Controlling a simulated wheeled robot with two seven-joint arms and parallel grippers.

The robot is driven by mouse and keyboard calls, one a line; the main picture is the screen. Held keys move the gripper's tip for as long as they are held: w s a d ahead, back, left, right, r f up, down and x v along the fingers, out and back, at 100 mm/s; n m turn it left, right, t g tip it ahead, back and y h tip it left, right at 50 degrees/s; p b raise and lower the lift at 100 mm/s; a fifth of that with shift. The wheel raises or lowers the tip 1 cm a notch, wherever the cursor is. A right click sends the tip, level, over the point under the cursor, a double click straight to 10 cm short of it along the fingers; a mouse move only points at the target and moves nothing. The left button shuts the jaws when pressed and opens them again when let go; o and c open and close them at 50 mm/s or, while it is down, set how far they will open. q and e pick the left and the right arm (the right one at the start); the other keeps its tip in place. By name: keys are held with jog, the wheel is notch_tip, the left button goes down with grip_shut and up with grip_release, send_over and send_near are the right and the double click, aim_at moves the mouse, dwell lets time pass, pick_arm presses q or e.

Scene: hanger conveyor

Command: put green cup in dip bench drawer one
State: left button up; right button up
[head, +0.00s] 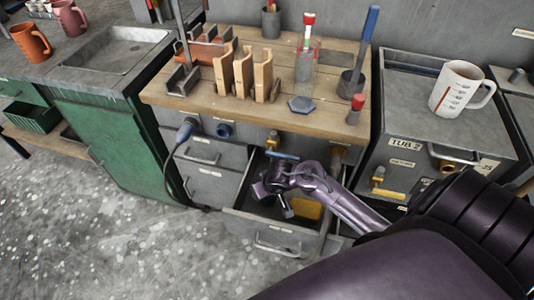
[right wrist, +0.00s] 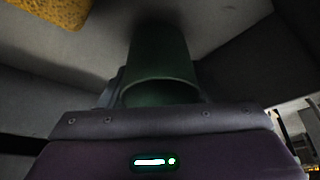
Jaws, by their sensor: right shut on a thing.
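The green cup (right wrist: 160,55) shows in the right wrist view, dark green, with its round rim facing the camera. My right gripper (right wrist: 160,118) is shut on it. In the head view my right arm reaches down into an open drawer (head: 272,238) of the wood-topped bench, and my right gripper (head: 286,208) is inside the drawer space. I cannot make out the cup in the head view. In the right wrist view, pale drawer surfaces surround the cup; whether it touches the drawer floor is unclear. My left gripper is in neither view.
A yellow sponge-like block (head: 307,208) lies in the drawer beside my gripper. The benchtop (head: 200,98) holds wooden racks, a glass and a hexagonal piece. Closed drawers (head: 210,187) and a hanging cable are to the left. A white mug (head: 458,88) stands on the right-hand unit.

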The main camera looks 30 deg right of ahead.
jog(key=shift+s+f, duration=0.1)
jog(key=shift+f, duration=0.55)
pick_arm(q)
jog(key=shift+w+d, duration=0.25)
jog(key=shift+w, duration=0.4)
pick_arm(e)
jog(key=o, duration=1)
jog(key=shift+f, duration=0.1)
jog(key=shift+c, duration=0.2)
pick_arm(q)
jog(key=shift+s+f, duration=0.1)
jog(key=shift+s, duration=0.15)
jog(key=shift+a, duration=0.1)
